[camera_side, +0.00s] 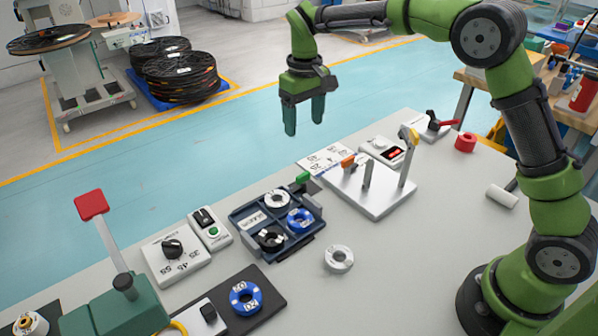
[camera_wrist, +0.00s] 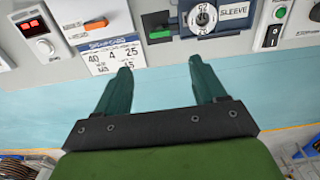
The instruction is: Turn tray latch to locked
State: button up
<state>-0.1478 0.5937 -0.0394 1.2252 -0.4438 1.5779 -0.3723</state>
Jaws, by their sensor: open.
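The dark blue tray (camera_side: 317,206) stands on the grey table and holds a white ring, a blue ring and a black ring beside a "SLEEVE" label. A small green tab (camera_side: 303,178), which looks like the tray latch, is at the tray's far corner. It also shows in the wrist view (camera_wrist: 160,34) at the tray's left edge. I cannot tell which latch position is locked. My gripper (camera_side: 304,118) is open and empty, high up and apart from the tray. In the wrist view its fingertips (camera_wrist: 160,67) point towards the tab, with a gap between.
A plate with posts and an orange lever (camera_side: 348,162) stands right of the tray, next to a printed card (camera_side: 325,158). A switch box (camera_side: 210,228) and dial box (camera_side: 176,254) stand left. A loose white ring (camera_side: 339,259) lies in front. The air around my gripper is clear.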

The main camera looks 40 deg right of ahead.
notch_tip(320, 180, up, 2)
jog(key=shift+r, duration=0.15)
dwell(0.3)
jog(key=s+d+r+m+t+y, duration=0.1)
jog(key=s+r+m+t, duration=0.1)
jog(key=s, duration=1.1)
jog(key=s+d+r+m+t+y, duration=0.1)
jog(key=s+t, duration=0.4)
jog(key=s, duration=0.8)
jog(key=shift+s+d+r+m, duration=0.25)
jog(key=shift+d+r+m, duration=0.2)
jog(key=shift+r+m, duration=0.2)
